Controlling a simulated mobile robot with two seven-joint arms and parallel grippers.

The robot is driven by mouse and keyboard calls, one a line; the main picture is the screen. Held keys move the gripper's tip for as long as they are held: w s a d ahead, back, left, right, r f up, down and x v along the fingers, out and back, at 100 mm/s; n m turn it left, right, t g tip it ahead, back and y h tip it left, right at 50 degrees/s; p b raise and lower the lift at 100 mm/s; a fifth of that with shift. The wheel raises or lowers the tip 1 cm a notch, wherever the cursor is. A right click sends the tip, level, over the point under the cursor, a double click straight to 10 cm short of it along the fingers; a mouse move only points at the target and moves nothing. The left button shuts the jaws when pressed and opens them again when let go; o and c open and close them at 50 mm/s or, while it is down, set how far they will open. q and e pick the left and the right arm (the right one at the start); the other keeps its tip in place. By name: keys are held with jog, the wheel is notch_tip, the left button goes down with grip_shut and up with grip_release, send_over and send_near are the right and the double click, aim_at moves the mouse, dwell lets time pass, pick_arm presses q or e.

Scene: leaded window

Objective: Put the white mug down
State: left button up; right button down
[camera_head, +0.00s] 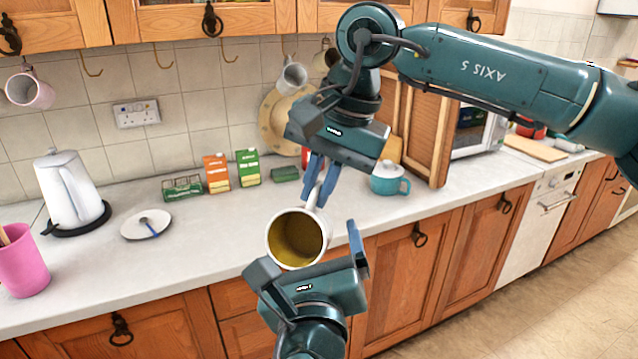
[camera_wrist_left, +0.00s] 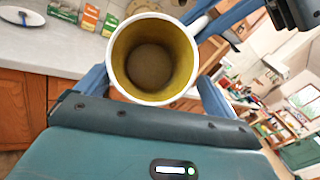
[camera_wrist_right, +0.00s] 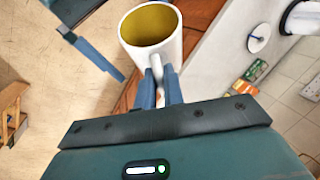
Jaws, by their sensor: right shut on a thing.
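The white mug (camera_head: 298,238), yellow inside, hangs in the air in front of the counter edge, its mouth tilted towards the head camera. My right gripper (camera_head: 319,188) is shut on its handle, as the right wrist view shows at the fingertips (camera_wrist_right: 160,88). My left gripper (camera_head: 308,248) is open and empty, just below the mug. In the left wrist view the mug (camera_wrist_left: 152,58) faces the camera between the spread fingers. Whether either left finger touches it, I cannot tell.
The grey counter (camera_head: 235,225) has bare room near its front edge. Several mugs hang on hooks above.

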pick_arm(q)
jog(key=s, duration=0.5)
jog(key=w+a+f+n+g+h, duration=0.2)
jog(key=f+n+g, duration=0.1)
jog(key=f+n, duration=0.55)
jog(key=w+a+f+n+g+h, duration=0.1)
jog(key=a+f+n+g, duration=0.15)
jog(key=f+n, duration=0.65)
jog(key=s+a+f+n+g, duration=0.1)
jog(key=s+a+f+n, duration=0.4)
jog(key=f, duration=0.5)
jog(key=s+a+f+n+g, duration=0.1)
jog(key=s+a+f+n, duration=0.5)
jog(key=f, duration=0.5)
jog(key=shift+s+n+g, duration=0.35)
jog(key=shift+s, duration=0.45)
